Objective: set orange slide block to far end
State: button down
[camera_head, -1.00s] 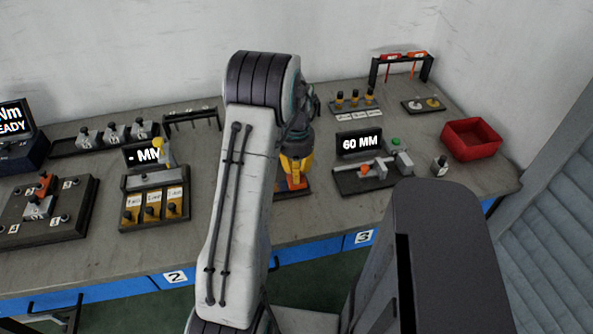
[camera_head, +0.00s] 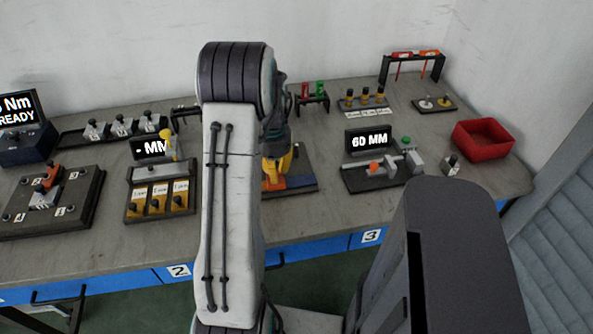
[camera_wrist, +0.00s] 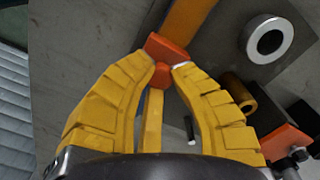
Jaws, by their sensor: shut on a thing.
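The orange slide block (camera_wrist: 167,47) shows in the wrist view at my fingertips, with a small orange knob below its face. My gripper (camera_wrist: 163,72) has its yellow fingers closed around that knob. In the head view my gripper (camera_head: 278,168) is low over a dark board (camera_head: 306,180) at the table's middle, and the orange block (camera_head: 271,184) shows under it near the board's visible left part. My arm hides the board's left end. An orange strip (camera_wrist: 187,17) runs away beyond the block in the wrist view.
A fixture with a "60 MM" display (camera_head: 368,140) stands right of the board. A tray with yellow slots (camera_head: 158,200) stands left of my arm. A red bin (camera_head: 483,140) is at the far right.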

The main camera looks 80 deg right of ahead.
jog(key=w+a, duration=0.1)
jog(key=w, duration=0.1)
jog(key=w+a, duration=0.1)
jog(key=w, duration=0.1)
jog(key=w+a, duration=0.1)
jog(key=w, duration=0.1)
jog(key=shift+w+f+b, duration=0.15)
jog(key=shift+w+b, duration=0.25)
jog(key=c, duration=1.2)
grip_release()
jog(key=shift+w, duration=0.2)
jog(key=shift+o, duration=0.8)
jog(key=shift+s+d+r, duration=0.1)
jog(key=shift+d+r, duration=0.05)
jog(key=shift+r, duration=0.45)
notch_tip(320, 180, up, 11)
